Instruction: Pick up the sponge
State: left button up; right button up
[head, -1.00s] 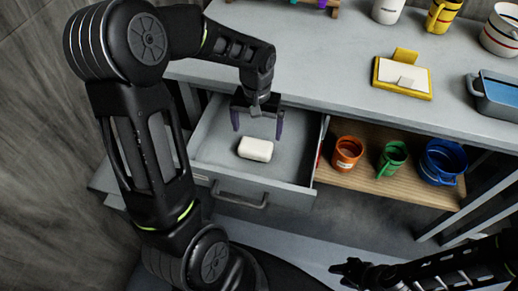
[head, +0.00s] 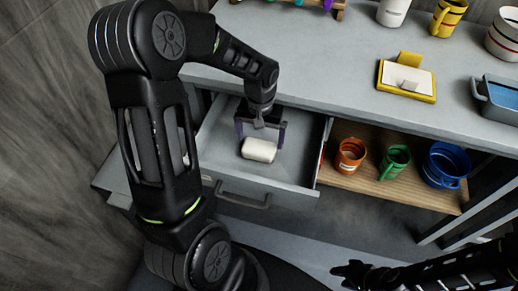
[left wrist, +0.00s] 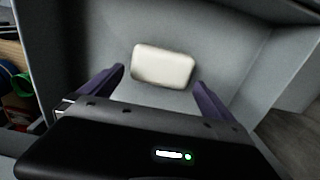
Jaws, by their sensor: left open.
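The white sponge (head: 259,150) lies on the floor of the open grey drawer (head: 222,146). It also shows in the left wrist view (left wrist: 163,66), just beyond and between my fingertips. My left gripper (head: 260,143) is open and points down into the drawer, with its purple fingers on either side of the sponge in the head view. In the left wrist view the gripper (left wrist: 162,80) has gaps between its fingers and the sponge. My right gripper (head: 350,272) is low at the lower right, away from the drawer, and its fingers are too dark to read.
Orange (head: 349,156), green (head: 394,161) and blue (head: 445,165) mugs stand on the wooden shelf right of the drawer. The grey tabletop (head: 330,70) above holds a yellow note holder (head: 406,80), a blue-grey tray (head: 480,92) and several cups.

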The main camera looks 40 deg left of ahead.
aim_at(260, 144)
pick_arm(q)
notch_tip(260, 144, down, 4)
jog(key=shift+f, duration=0.1)
dwell(0.6)
jog(key=c, duration=1.1)
